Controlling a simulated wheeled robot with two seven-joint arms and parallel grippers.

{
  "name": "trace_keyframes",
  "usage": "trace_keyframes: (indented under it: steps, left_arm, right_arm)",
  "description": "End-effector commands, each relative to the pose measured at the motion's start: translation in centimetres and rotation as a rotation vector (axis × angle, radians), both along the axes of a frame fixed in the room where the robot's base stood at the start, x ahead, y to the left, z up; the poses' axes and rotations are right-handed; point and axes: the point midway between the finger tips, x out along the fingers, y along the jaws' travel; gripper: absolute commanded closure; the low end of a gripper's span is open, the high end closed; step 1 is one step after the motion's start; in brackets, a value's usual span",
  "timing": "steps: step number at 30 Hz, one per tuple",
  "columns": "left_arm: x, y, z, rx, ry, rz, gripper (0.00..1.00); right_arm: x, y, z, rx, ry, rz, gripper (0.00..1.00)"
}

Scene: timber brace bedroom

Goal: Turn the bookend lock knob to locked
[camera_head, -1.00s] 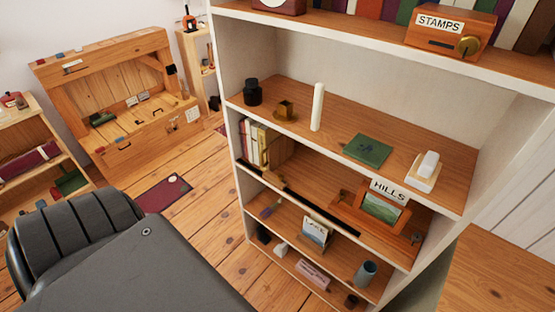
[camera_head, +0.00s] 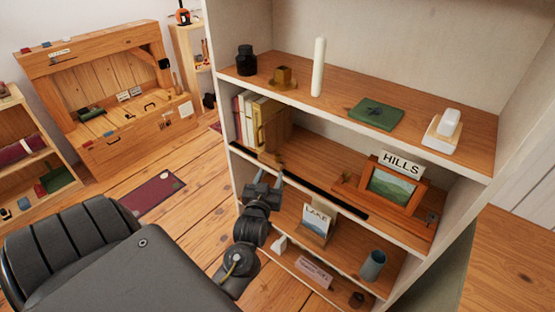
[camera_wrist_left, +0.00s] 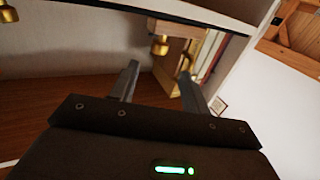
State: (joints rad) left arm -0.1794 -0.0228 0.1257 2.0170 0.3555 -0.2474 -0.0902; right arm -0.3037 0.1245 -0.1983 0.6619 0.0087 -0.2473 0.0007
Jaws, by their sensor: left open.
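The books (camera_head: 250,120) stand at the left end of the second shelf. A wooden bookend (camera_head: 279,138) is against their right side. Its small knob shows at the shelf front, partly hard to make out; in the left wrist view the brass knob (camera_wrist_left: 160,46) sits on a wooden block (camera_wrist_left: 178,27). My left gripper (camera_head: 266,181) is open and empty, in front of and just below the bookend's shelf edge. In the wrist view its fingers (camera_wrist_left: 158,70) are spread, with the knob beyond the tips and between them, apart from both. My right gripper is out of view.
The HILLS picture frame (camera_head: 391,190) stands right on the same shelf. A dark strip (camera_head: 310,193) runs along that shelf's front. The LAKE card (camera_head: 318,219) and a blue-grey cup (camera_head: 372,265) are below.

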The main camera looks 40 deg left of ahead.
Motion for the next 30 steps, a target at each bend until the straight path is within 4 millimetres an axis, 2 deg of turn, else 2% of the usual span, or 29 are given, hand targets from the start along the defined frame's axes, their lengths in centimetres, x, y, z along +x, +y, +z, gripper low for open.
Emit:
trace_keyframes:
  steps: [4, 8, 18, 24, 30]
  left_arm:
    - [1.1, 0.5, 0.1, 0.001, 0.000, -0.002, 0.53]
    - [3.2, 1.5, 0.1, 0.003, 0.000, -0.002, 0.53]
    - [8.2, 4.2, 0.0, 0.002, 0.002, -0.002, 0.53]
    - [9.5, 4.8, 0.0, 0.000, 0.002, -0.002, 0.53]
    - [9.6, 4.8, -0.1, 0.000, 0.002, -0.002, 0.53]
  right_arm:
    - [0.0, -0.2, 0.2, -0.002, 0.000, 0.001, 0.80]
    - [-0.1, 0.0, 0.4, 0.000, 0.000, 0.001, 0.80]
    - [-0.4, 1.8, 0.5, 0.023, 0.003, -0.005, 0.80]
    - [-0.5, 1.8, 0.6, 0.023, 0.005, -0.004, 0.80]
    - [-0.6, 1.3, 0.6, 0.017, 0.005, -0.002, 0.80]
